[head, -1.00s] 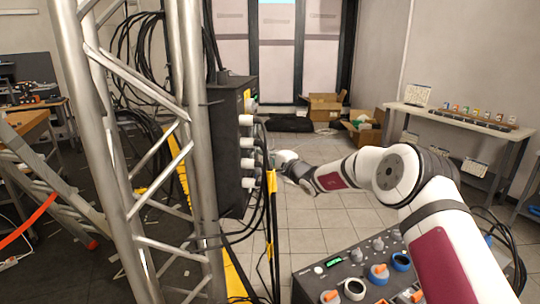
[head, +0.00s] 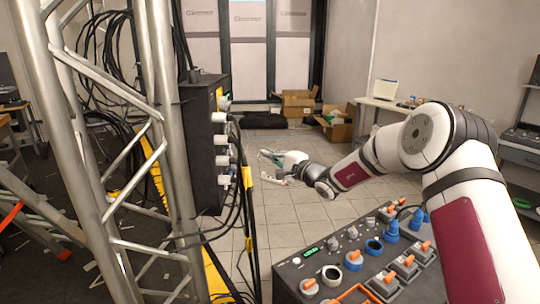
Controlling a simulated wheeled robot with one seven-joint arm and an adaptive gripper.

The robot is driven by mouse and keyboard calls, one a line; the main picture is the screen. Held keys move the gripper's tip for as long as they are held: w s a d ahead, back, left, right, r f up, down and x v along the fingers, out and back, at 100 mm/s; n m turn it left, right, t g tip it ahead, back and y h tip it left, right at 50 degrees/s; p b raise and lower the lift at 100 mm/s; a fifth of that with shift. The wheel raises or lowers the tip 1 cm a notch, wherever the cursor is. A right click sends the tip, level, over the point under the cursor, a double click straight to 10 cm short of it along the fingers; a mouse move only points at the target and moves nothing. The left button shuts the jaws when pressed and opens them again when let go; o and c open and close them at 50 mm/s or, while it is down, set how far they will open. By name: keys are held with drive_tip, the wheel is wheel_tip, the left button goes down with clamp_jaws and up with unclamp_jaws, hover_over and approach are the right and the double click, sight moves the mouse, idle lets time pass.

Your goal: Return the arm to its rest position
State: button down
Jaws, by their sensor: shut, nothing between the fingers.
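My arm (head: 354,170) reaches in from the right side of the head view, bent at the elbow and stretched toward the left. My gripper (head: 268,167) is at its far end, small in the picture, shut with nothing held. It appears over the tiled floor, to the right of the black connector box (head: 203,150), with a visible gap between them in the picture.
A metal truss (head: 164,130) and hanging black cables (head: 237,200) stand at left. A control panel (head: 290,272) with knobs and blue and white sockets lies below the arm. Cardboard boxes (head: 298,103) and a side table (head: 385,105) are farther back. Floor tiles (head: 270,222) are bare mid-picture.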

idle(0.3)
drive_tip(key=s+a+r+n+g+y, duration=0.1)
drive_tip(key=s+a+r+n+g, duration=0.1)
drive_tip(key=s+r+n+g, duration=0.3)
drive_tip(key=s+a+r+n, duration=0.1)
drive_tip(key=s+a+r, duration=0.15)
drive_tip(key=s, duration=0.35)
drive_tip(key=s+d+r+n+g+h, duration=0.1)
drive_tip(key=s+n+g, duration=0.1)
drive_tip(key=s, duration=0.5)
drive_tip(key=s+d+r+n+g+h, duration=0.1)
drive_tip(key=s+r+g, duration=0.1)
drive_tip(key=s, duration=0.5)
drive_tip(key=s+d+f+h, duration=0.2)
drive_tip(key=s+d+h, duration=0.4)
drive_tip(key=s+d, duration=0.5)
drive_tip(key=s+d+f+t+h, duration=0.1)
drive_tip(key=s+d+h, duration=0.4)
drive_tip(key=s+d, duration=0.7)
drive_tip(key=s, duration=0.6)
drive_tip(key=shift+s+d+f+n+h, duration=0.15)
drive_tip(key=shift+s+f+n+h, duration=0.15)
drive_tip(key=shift+s+f+h, duration=0.1)
